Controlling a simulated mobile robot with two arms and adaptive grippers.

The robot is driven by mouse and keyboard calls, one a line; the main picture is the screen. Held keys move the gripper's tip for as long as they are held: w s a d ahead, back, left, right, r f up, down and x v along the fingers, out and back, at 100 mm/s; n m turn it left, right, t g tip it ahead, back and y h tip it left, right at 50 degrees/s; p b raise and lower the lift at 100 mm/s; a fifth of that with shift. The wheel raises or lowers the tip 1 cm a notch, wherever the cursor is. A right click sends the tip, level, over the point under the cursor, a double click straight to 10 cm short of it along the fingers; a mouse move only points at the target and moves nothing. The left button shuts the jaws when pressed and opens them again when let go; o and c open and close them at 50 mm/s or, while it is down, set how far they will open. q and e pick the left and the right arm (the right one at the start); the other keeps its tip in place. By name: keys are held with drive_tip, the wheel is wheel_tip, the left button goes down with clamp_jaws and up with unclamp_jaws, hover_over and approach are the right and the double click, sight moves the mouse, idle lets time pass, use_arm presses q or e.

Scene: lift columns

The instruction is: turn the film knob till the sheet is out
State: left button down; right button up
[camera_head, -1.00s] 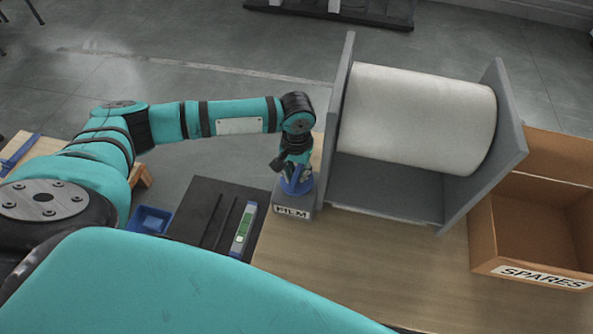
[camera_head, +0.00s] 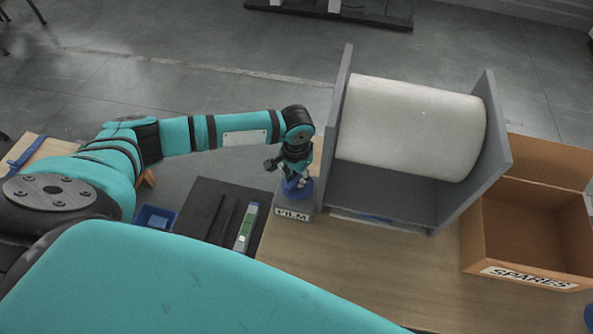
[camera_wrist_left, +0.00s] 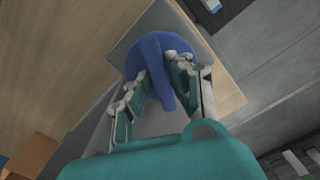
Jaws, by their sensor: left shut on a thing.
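The film knob (camera_head: 297,188) is blue and sits on top of a grey block labelled FILM (camera_head: 293,214). My left gripper (camera_head: 296,178) reaches down over it from above. In the left wrist view the blue knob (camera_wrist_left: 156,62) has a raised bar, and the left gripper's fingers (camera_wrist_left: 158,82) are shut on that bar, one on each side. A white film roll (camera_head: 408,130) lies between two grey side plates. A thin pale and bluish strip (camera_head: 376,219) shows at the front lower edge of the roll's stand; I cannot tell how far it reaches. My right gripper is out of view.
An open cardboard box labelled SPARES (camera_head: 525,277) stands right of the roll stand. A dark panel with a green-marked tool (camera_head: 246,228) and a blue bin (camera_head: 155,219) lie left of the block. The wooden bench top (camera_head: 350,275) in front is clear.

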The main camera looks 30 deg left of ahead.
use_arm(q)
drive_tip(key=m+p, duration=0.2)
drive_tip(key=shift+r+m, duration=0.25)
drive_tip(key=shift+m, duration=0.15)
drive_tip(key=m+p, duration=0.1)
drive_tip(key=m, duration=0.2)
drive_tip(key=shift+a+f+m+p, duration=0.1)
drive_tip(key=shift+m+p, duration=0.2)
drive_tip(key=shift+p, duration=0.1)
drive_tip(key=m+p, duration=0.1)
drive_tip(key=m, duration=0.1)
drive_tip(key=shift+w+m, duration=0.1)
drive_tip(key=shift+m, duration=0.3)
drive_tip(key=m, duration=0.3)
drive_tip(key=shift+m, duration=0.3)
drive_tip(key=m, duration=0.3)
drive_tip(key=shift+w+m+p, duration=0.15)
drive_tip(key=shift+m+p, duration=0.15)
drive_tip(key=shift+p, duration=0.05)
drive_tip(key=m, duration=0.3)
drive_tip(key=shift+f+m, duration=0.1)
drive_tip(key=shift+m, duration=0.2)
drive_tip(key=m, duration=0.3)
drive_tip(key=shift+w+m+b, duration=0.1)
drive_tip(key=shift+m+b, duration=0.2)
drive_tip(key=shift+m, duration=2)
drive_tip(key=shift+b, duration=0.3)
